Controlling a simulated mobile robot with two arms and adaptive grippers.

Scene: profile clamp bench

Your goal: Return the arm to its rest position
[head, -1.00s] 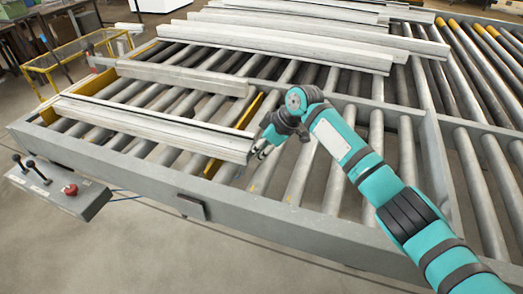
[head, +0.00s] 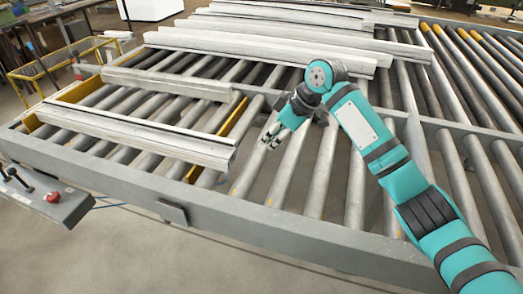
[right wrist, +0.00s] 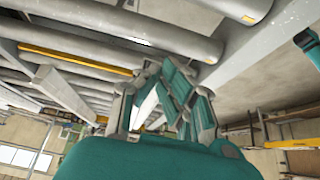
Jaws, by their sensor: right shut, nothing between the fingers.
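My right arm (head: 415,200) reaches in from the lower right over the roller bench. Its gripper (head: 270,138) is shut and empty, above the rollers. It is apart from the right end of the nearest pale metal profile (head: 140,138), which lies across the rollers at the left. The right wrist view shows the gripper's teal-and-grey fingers (right wrist: 165,100) with no profile held between them. My left gripper is in neither view.
A second profile (head: 165,83) lies behind the nearest one, and several more (head: 260,45) lie at the back. Yellow bars (head: 215,138) sit between rollers. A control box (head: 45,198) with levers and a red button stands at the left front. Bare rollers (head: 300,165) lie around the gripper.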

